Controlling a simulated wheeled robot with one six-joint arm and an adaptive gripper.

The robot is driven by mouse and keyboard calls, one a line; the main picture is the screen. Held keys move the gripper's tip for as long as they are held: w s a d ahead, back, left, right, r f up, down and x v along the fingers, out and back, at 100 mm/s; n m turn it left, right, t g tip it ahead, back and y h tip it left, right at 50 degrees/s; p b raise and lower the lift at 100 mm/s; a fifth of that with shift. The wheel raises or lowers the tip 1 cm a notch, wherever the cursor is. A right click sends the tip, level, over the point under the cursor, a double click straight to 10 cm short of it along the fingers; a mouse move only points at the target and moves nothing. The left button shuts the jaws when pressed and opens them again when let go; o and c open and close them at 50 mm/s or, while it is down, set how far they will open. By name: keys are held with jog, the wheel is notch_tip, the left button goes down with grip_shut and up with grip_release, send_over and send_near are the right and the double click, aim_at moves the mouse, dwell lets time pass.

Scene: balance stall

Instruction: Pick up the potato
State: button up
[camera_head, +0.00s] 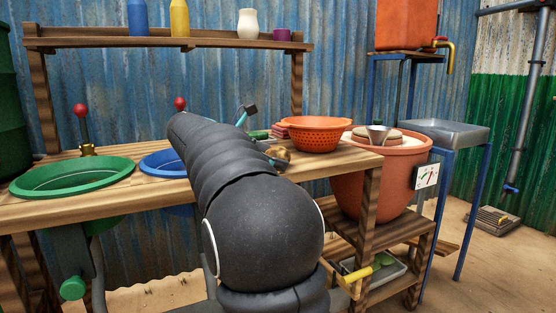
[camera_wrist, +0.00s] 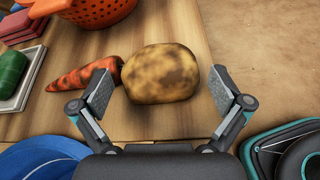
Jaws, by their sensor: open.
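The potato (camera_wrist: 161,73) is brown with dark patches and lies on the wooden table near its edge. In the wrist view it sits just ahead of my gripper (camera_wrist: 167,97), between and slightly beyond the two fingertips. My gripper is open, with a finger on each side of the potato and nothing held. In the head view the potato (camera_head: 278,154) shows only partly, beside my dark arm. Most of my gripper is hidden there behind the arm; one finger part (camera_head: 247,114) shows.
A carrot (camera_wrist: 85,76) lies close left of the potato. An orange colander (camera_head: 316,134) stands behind it. A green item sits on a tray (camera_wrist: 24,78) at left. A blue pan (camera_head: 163,163) and a green pan (camera_head: 72,177) are set in the table. The table edge is right of the potato.

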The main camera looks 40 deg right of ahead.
jog(key=c, duration=1.1)
jog(key=shift+r, duration=0.15)
